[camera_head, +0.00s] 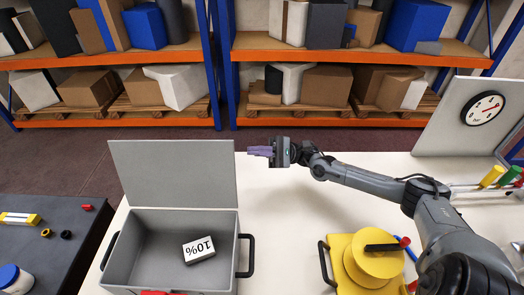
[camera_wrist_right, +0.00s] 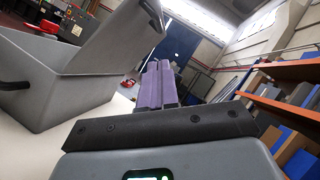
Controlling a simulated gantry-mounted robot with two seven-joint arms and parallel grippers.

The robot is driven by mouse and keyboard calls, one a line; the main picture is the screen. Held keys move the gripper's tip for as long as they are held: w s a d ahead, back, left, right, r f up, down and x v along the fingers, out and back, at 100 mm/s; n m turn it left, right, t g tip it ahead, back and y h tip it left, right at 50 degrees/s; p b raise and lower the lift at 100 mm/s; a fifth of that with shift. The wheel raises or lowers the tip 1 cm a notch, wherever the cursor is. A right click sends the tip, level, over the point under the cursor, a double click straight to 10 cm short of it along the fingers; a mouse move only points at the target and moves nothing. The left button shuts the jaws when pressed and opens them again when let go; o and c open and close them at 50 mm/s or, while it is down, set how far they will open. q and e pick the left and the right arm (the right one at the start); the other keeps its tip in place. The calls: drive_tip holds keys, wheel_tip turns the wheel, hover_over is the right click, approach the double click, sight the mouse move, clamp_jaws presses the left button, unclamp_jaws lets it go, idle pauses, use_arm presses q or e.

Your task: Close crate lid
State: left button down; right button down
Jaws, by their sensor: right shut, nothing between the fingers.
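The grey crate (camera_head: 150,261) stands on the white table with its lid (camera_head: 172,173) raised upright at the back edge. In the right wrist view the purple fingers (camera_wrist_right: 156,85) point past the open lid (camera_wrist_right: 122,38), with the crate (camera_wrist_right: 65,85) at left. I cannot tell whether the fingers touch the lid. My left gripper is not in view.
A yellow reel device (camera_head: 372,260) stands right of the crate. A panel with a round gauge (camera_head: 483,108) stands at the back right. A dark side table (camera_head: 50,240) with small items is at left. White table between crate and reel is clear.

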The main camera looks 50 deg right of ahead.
drive_tip(key=w+a+r+p, duration=0.1)
drive_tip(key=a+r, duration=0.4)
drive_tip(key=a, duration=0.1)
drive_tip(key=shift+w+a, duration=0.35)
drive_tip(key=shift+a, duration=0.05)
drive_tip(key=shift+r, duration=0.1)
